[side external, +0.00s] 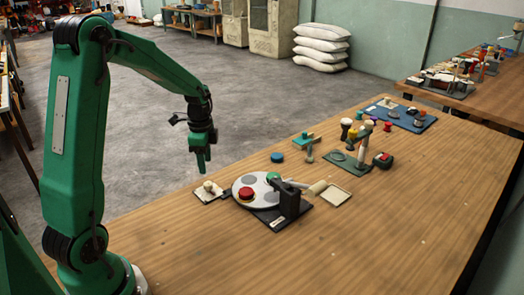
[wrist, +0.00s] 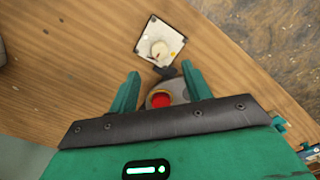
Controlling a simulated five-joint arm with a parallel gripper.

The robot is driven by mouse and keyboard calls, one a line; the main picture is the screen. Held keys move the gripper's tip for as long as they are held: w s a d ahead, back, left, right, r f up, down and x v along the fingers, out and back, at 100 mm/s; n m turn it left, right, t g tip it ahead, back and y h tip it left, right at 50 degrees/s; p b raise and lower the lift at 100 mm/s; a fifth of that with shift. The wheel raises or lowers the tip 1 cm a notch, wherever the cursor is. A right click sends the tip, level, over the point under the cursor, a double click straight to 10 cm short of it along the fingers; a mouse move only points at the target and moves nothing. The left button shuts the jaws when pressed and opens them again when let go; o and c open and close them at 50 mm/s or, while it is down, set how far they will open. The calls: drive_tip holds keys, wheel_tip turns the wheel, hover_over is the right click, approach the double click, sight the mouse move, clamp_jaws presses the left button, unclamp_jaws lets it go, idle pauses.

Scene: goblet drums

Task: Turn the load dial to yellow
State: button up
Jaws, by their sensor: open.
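The dial is a cream knob (side external: 208,186) on a square white plate at the near left end of the table. In the wrist view the knob (wrist: 159,50) sits mid-plate, with a small yellow-orange mark on the plate at its lower right. Which mark the knob points to is too small to tell. My gripper (side external: 201,168) points down, above and slightly behind the dial in the side view, not touching it. In the wrist view my gripper (wrist: 160,73) is open and empty, and the knob lies just beyond the fingertips.
A grey round disc (side external: 243,200) with a red button (side external: 246,194) and a green piece stands right beside the dial, with a black bracket (side external: 289,201) on its right. A blue puck (side external: 277,157) and several small objects lie farther back. The front table is clear.

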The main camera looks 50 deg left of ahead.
sight(208, 183)
drive_tip(key=shift+f, duration=3.9)
drive_tip(key=c, duration=1)
